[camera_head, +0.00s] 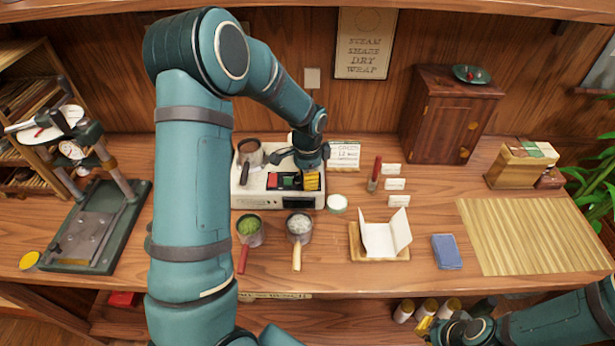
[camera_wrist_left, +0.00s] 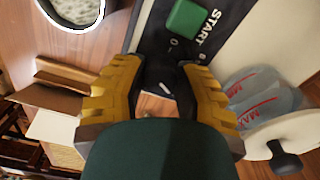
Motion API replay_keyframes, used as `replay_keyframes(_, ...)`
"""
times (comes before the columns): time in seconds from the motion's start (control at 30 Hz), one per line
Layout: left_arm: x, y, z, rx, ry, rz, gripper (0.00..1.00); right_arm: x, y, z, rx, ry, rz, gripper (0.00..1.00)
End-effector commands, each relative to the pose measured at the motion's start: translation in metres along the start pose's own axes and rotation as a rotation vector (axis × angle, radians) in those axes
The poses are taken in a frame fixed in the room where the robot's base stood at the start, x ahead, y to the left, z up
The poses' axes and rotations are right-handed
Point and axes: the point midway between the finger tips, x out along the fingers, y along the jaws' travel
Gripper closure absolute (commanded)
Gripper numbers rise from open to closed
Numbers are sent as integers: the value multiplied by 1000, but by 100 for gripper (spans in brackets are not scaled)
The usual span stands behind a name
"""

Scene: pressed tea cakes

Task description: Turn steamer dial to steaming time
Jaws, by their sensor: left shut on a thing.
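The steamer (camera_head: 245,200) is a white box with a dark control panel at the back middle of the bench. A red button and a green button show on the panel. My left gripper (camera_head: 312,181) reaches down over the panel's right end. In the left wrist view its yellow fingers (camera_wrist_left: 160,92) are closed around a dark part, taken to be the dial (camera_wrist_left: 160,85), with small white marks beside it. The fingers hide most of the dial, so its setting cannot be read. The green START button (camera_wrist_left: 187,18) is just beyond. My right gripper (camera_head: 432,327) hangs low at the front right, away from the steamer.
Two small pans, one with green leaves (camera_head: 249,228) and one with pale contents (camera_head: 299,226), stand in front of the steamer. A clear MAX-marked tank (camera_wrist_left: 262,92) is beside the fingers. A press (camera_head: 85,235) stands left; a bamboo mat (camera_head: 530,235) lies right.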

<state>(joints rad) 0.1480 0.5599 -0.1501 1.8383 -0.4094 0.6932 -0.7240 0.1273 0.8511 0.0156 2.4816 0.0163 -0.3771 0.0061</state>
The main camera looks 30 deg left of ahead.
Motion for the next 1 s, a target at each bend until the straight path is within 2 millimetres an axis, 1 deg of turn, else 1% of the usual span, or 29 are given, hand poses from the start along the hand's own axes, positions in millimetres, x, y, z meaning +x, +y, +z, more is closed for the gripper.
replay_keyframes(0.1,1,0,0,-1,-1,1,100,0,0,0,0,0,0,100)
replay_keyframes(0.13,1,0,0,-1,-1,1,60,0,0,0,0,0,0,100)
replay_keyframes(0.17,1,0,0,-1,-1,1,49,0,0,0,0,0,0,100)
replay_keyframes(0.2,1,0,0,-1,-1,1,35,0,0,0,0,0,0,100)
replay_keyframes(0.23,1,0,0,-2,-1,1,32,0,0,0,0,0,0,100)
replay_keyframes(0.53,-1,0,0,-3,0,0,32,0,0,0,0,0,0,100)
replay_keyframes(0.67,-10,0,0,-3,1,-1,32,0,0,0,0,0,0,100)
replay_keyframes(0.77,-26,-1,0,-3,2,-3,32,0,0,0,0,0,0,100)
replay_keyframes(1.0,-76,0,-1,-3,3,-3,32,0,0,0,0,0,0,100)
